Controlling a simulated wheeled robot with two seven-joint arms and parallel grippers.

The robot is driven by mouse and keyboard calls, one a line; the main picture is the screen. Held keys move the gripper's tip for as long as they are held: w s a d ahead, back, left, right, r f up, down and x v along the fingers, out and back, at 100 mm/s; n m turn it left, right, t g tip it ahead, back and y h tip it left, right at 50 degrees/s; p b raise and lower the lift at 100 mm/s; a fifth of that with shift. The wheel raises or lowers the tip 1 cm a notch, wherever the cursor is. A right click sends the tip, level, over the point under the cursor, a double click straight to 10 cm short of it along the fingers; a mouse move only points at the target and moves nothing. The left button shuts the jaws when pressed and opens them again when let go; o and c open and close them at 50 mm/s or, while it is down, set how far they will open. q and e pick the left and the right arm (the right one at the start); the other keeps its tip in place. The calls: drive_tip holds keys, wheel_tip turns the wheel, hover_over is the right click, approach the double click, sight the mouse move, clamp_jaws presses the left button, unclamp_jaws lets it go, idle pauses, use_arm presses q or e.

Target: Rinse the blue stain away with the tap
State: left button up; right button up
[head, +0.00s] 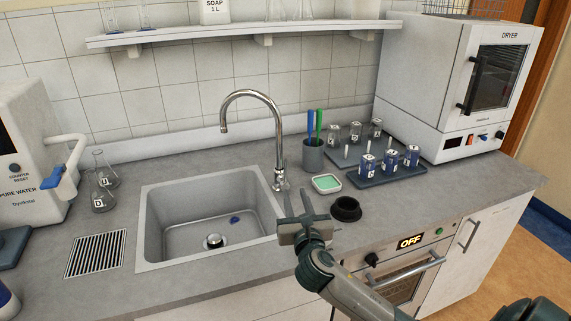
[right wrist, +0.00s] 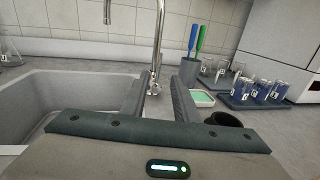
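The blue stain (head: 235,219) is a small patch on the floor of the grey sink (head: 160,220), right of the drain plug (head: 214,240). The chrome tap (head: 252,94) arches over the sink, and no water shows from its spout. Its base (head: 281,180) stands behind the sink's right rim. My right gripper (head: 296,192) is open and empty, just in front of the tap base. In the right wrist view, the tap (right wrist: 157,60) appears between the two spread fingers (right wrist: 160,98); contact cannot be told. The stain is hidden there. My left gripper is not in view.
Right of the tap are a green sponge dish (head: 327,183), a black round holder (head: 346,208) and a cup with brushes (head: 313,155). Trays of glasses (head: 395,173) stand farther right by the dryer (head: 460,85). A shelf (head: 200,38) hangs above.

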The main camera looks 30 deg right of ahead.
sight(286, 165)
drive_tip(key=p+x, duration=0.3)
drive_tip(key=x, duration=1.4)
drive_tip(key=shift+w+d+f, duration=0.15)
drive_tip(key=shift+w, duration=0.15)
drive_tip(key=shift+c, duration=0.7)
clamp_jaws()
idle(0.4)
